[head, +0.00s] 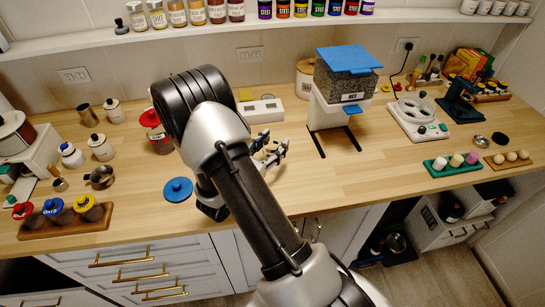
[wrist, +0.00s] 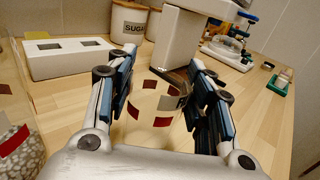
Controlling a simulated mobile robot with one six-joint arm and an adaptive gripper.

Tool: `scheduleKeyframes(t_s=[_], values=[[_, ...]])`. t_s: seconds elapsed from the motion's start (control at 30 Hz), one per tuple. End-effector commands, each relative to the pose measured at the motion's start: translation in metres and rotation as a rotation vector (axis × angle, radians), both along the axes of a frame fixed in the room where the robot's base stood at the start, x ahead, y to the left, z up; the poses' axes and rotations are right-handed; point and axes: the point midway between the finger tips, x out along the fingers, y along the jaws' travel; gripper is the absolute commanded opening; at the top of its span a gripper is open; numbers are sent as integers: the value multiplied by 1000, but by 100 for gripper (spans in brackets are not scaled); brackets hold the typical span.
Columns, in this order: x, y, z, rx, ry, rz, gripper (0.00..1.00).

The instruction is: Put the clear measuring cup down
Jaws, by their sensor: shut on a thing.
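The clear measuring cup (wrist: 150,102) is see-through and shows mainly as a ring of red marks between my fingers in the wrist view. My gripper (wrist: 158,88) is closed around it, one finger on each side. In the head view my gripper (head: 272,150) is low over the middle of the wooden counter (head: 335,190), partly hidden behind my arm. The cup is hard to make out there. I cannot tell whether its base touches the counter.
A white box with two dark windows (wrist: 68,56) and a sugar canister (wrist: 130,22) stand beyond my gripper. A grain dispenser with a blue lid (head: 345,75) stands to the right. A blue lid (head: 178,189) lies left. Counter right of my gripper is clear.

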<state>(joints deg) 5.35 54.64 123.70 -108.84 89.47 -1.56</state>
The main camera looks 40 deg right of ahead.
Motion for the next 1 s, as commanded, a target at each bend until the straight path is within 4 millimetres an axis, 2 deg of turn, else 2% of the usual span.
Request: scheduleKeyframes(t_s=[0.27, 0.47, 0.63, 0.77, 1.0], values=[[0, 0, 0, 0, 0, 0, 24], [0, 0, 1, 0, 0, 0, 24], [0, 0, 12, -1, -1, 0, 24], [0, 0, 33, -1, -3, 0, 24], [0, 0, 100, -1, -6, 0, 24]])
